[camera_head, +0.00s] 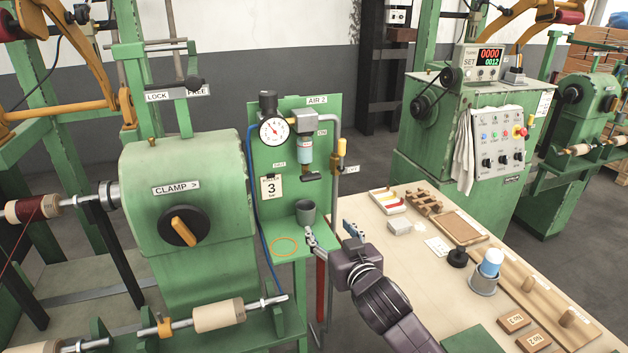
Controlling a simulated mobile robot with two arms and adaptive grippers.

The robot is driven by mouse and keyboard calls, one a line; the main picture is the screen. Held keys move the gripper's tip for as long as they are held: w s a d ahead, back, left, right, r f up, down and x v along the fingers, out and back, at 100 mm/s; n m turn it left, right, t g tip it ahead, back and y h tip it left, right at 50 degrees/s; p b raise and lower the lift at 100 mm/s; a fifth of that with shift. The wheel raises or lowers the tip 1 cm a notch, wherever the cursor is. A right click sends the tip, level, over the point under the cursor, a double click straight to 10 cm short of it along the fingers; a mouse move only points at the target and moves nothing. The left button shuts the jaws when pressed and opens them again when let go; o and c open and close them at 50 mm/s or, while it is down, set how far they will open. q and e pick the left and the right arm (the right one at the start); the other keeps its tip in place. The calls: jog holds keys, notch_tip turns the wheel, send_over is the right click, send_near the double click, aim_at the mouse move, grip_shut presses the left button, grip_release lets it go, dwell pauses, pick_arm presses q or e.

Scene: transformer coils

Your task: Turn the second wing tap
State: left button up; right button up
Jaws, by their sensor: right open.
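A green panel labelled AIR 2 (265,158) stands in the middle, with a round gauge (273,130) and a filter unit (304,125). A small dark wing-shaped tap (311,177) sits under the filter bowl. A yellow handle (341,147) is on the grey pipe at the panel's right. My right gripper (329,228) is open and empty, below and slightly right of the dark tap and apart from it. Its fingers point up the picture. My left gripper is out of view.
A grey cup (305,212) stands on the panel's green shelf, close to my right gripper's left finger. An orange ring (285,246) marks the shelf. The green clamp machine (185,165) is at left. A workbench (440,275) with trays and small parts is at right.

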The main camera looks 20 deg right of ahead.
jog(key=t, duration=0.2)
send_near(312, 178)
jog(key=shift+y, duration=0.3)
jog(key=shift+w+f+p, duration=0.15)
jog(key=shift+w+p, duration=0.7)
jog(key=shift+w, duration=3.45)
jog(key=shift+c, duration=0.2)
jog(key=c, duration=1.1)
